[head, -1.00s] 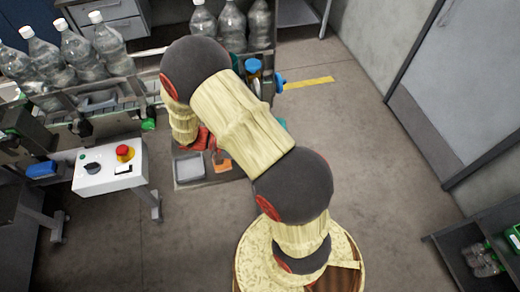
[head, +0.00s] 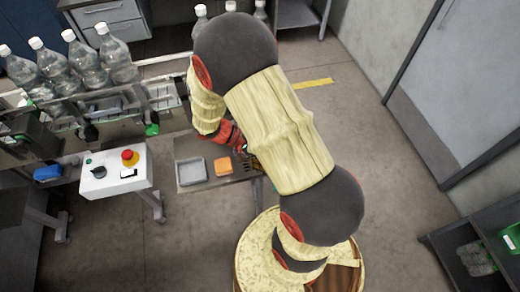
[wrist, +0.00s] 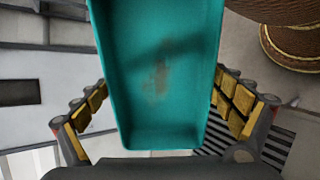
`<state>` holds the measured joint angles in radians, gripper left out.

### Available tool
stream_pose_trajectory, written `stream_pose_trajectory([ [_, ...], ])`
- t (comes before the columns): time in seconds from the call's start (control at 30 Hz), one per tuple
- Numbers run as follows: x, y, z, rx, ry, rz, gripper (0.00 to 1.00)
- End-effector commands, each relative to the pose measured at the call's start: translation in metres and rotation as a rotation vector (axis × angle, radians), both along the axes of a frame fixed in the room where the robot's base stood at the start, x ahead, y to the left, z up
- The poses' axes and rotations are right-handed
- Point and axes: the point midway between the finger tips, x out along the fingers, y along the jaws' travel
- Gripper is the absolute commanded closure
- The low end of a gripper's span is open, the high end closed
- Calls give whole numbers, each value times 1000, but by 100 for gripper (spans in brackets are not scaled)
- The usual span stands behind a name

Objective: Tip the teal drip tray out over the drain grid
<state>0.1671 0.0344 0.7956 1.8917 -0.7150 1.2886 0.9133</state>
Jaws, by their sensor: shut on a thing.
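The teal drip tray (wrist: 160,125) fills the middle of the wrist view, its inside facing the camera, with a brownish smear on its floor. My gripper (wrist: 160,88) is shut on it, with yellow-padded fingers along both sides. Its far end is cut off by the top edge. The drain grid (wrist: 275,150) shows as dark bars at the lower right, partly hidden behind the tray and fingers. In the head view my arm covers the tray, and only a red part of the wrist shows. The slotted grid (head: 243,172) is partly visible beside the arm there.
A grey shallow dish (head: 191,172) and an orange block (head: 223,167) sit left of the grid on the same stand. A white control box (head: 115,171) with a red button stands further left. Clear bottles (head: 88,66) line the conveyor behind.

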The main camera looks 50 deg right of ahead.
Motion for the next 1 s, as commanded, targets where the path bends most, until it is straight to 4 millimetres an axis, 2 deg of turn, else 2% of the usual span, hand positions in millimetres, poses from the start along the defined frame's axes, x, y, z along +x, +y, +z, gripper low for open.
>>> stream_pose_trajectory([
  [0.27, -10, -8, -5, 99, -120, -3, 43],
  [0.6, -23, -18, -25, 305, -376, -6, 43],
  [1.0, -32, -24, -43, 491, -600, -8, 43],
])
